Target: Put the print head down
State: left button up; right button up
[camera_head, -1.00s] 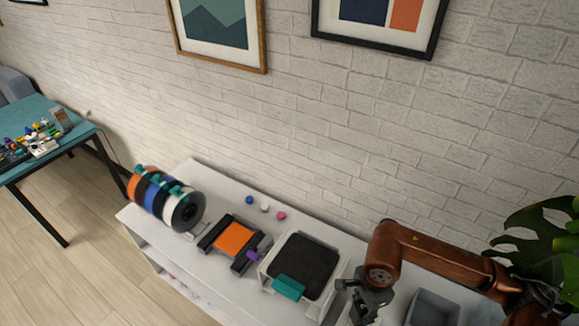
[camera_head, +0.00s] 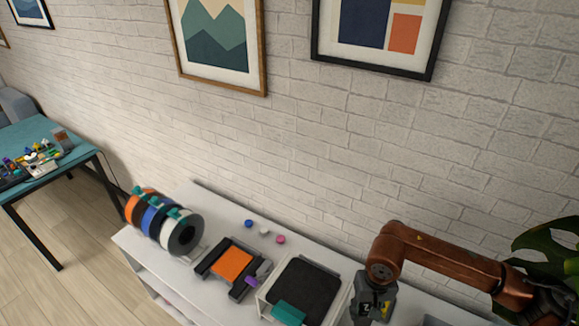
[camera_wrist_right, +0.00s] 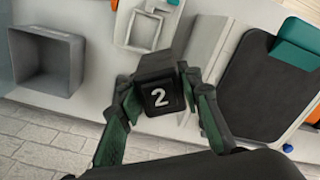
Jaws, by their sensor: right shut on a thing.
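The print head (camera_wrist_right: 160,96) is a small dark block with a white "2" on its face, seen in the right wrist view. My right gripper (camera_wrist_right: 160,84) is shut on it, with one green-and-black finger on each side. In the head view my right gripper (camera_head: 372,303) hangs over the right part of the white bench, right of the black plate, and the print head cannot be made out there. A pale grey frame-like holder (camera_wrist_right: 143,30) lies beyond the print head in the wrist view. I cannot tell whether the print head touches any surface. My left gripper is not in view.
A black plate (camera_head: 303,283) with a teal block (camera_head: 289,312) sits left of the gripper. An orange-topped device (camera_head: 232,263) and filament spools (camera_head: 182,236) stand farther left. A grey open bin (camera_wrist_right: 45,60) shows in the wrist view. The brick wall (camera_head: 300,150) is behind.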

jog(key=shift+w+d+f, duration=0.1)
jog(key=shift+d+f, duration=0.05)
jog(key=d+f+m+p, duration=0.5)
jog(key=d+f+m, duration=0.15)
jog(key=d, duration=0.35)
jog(key=f, duration=0.3)
jog(key=f+p, duration=0.1)
jog(key=f, duration=0.3)
jog(key=f+p, duration=0.1)
jog(key=f, duration=0.3)
jog(key=shift+w+a, duration=0.15)
jog(key=shift+w, duration=0.15)
